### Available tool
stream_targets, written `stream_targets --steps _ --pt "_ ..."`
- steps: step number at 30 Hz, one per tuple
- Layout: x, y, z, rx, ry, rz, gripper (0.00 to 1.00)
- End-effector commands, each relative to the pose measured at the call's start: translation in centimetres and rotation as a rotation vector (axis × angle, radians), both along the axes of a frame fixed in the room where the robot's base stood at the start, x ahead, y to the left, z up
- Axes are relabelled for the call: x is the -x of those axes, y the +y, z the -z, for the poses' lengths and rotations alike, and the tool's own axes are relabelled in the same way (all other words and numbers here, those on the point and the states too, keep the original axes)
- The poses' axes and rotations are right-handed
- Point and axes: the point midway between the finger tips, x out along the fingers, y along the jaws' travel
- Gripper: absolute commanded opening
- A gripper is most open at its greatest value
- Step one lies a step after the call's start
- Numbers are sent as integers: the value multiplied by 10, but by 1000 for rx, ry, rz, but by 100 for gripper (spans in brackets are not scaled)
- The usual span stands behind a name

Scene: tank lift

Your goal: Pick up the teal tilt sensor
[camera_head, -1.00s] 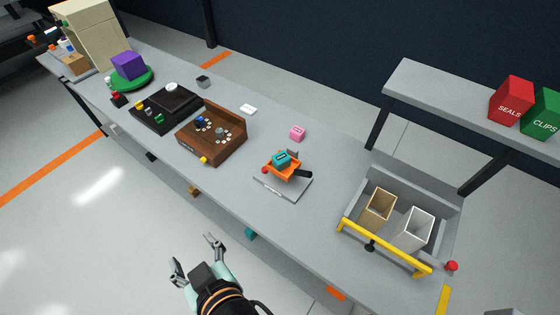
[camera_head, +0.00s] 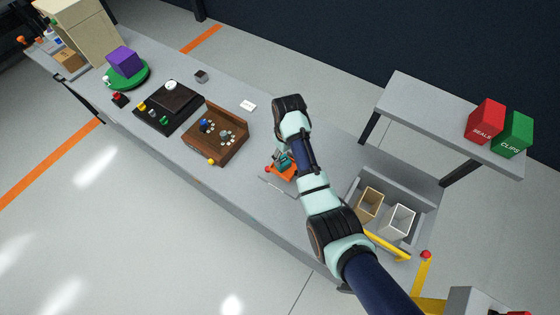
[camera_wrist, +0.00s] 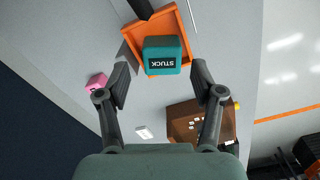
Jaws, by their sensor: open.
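The teal tilt sensor (camera_wrist: 165,62), a block with a dark label reading "STUCK", sits in an orange tray (camera_wrist: 183,18) in the wrist view. My gripper (camera_wrist: 162,84) is open and empty, its two fingers spread to either side, with the sensor ahead between and slightly beyond the fingertips. In the head view my arm reaches over the table and largely hides the sensor; part of the orange tray (camera_head: 272,170) shows beside my gripper.
A pink cube (camera_wrist: 96,82) lies to the left of my left finger in the wrist view. A brown wooden box (camera_head: 216,139) stands to the left in the head view. A grey bin with a tan container (camera_head: 369,204) and a white container (camera_head: 398,220) is at the right.

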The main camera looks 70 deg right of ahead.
Motion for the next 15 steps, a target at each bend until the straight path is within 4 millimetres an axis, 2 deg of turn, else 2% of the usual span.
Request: stream_targets --steps 5,12,15 --pt "0 1 11 -1 1 0 67" --pt "-1 3 52 -1 1 0 67" --pt "-1 2 58 1 0 0 67"
